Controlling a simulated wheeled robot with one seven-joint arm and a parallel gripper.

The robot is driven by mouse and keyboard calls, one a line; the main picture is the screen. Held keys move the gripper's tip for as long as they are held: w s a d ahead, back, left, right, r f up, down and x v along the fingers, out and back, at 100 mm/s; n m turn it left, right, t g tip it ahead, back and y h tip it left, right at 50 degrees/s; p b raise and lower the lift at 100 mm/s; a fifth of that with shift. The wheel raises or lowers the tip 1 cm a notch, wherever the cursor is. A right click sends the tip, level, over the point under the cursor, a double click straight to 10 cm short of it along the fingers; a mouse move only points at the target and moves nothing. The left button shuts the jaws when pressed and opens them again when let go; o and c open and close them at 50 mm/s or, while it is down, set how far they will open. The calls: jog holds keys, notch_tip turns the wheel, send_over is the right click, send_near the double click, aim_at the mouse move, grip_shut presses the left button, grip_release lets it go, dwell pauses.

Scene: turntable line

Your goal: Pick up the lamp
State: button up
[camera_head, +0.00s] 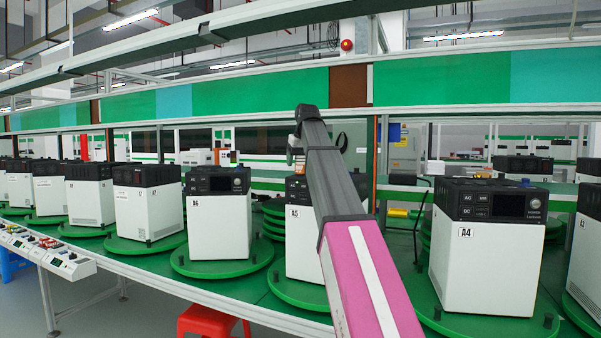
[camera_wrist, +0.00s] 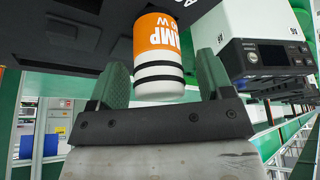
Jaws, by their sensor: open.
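The lamp (camera_wrist: 158,45) is an orange and white cylinder with black bands and lettering that reads "AMP" and "W", upside down in the wrist view. It meets or overlaps a dark surface at the top of that view; I cannot tell if it touches it. My gripper (camera_wrist: 162,66) is open, with one green-grey finger on each side of the lamp's banded end. Small gaps seem to show between fingers and lamp. In the head view my arm reaches over the white box marked A5, and its end largely hides the lamp there.
White boxes with black tops, such as A4 (camera_head: 486,263), A5 (camera_head: 303,245) and A6 (camera_head: 217,222), stand on round green turntables (camera_head: 222,264) along the line. A4 is close right of my arm. A long green-panelled shelf (camera_head: 440,83) runs behind. A red stool (camera_head: 207,319) stands below.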

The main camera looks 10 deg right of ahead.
jog(key=shift+f, duration=0.15)
jog(key=shift+c, duration=0.3)
jog(key=c, duration=1.1)
jog(key=shift+w+r, duration=0.1)
jog(key=shift+r, duration=0.4)
jog(key=r, duration=0.3)
jog(key=shift+s+a+r, duration=0.25)
jog(key=shift+r, duration=0.05)
jog(key=s+a+r, duration=0.4)
jog(key=s+a, duration=0.1)
jog(key=s+a+r, duration=0.2)
jog(key=a, duration=0.1)
jog(key=shift+s+a+r, duration=0.1)
jog(key=shift+s+r, duration=0.1)
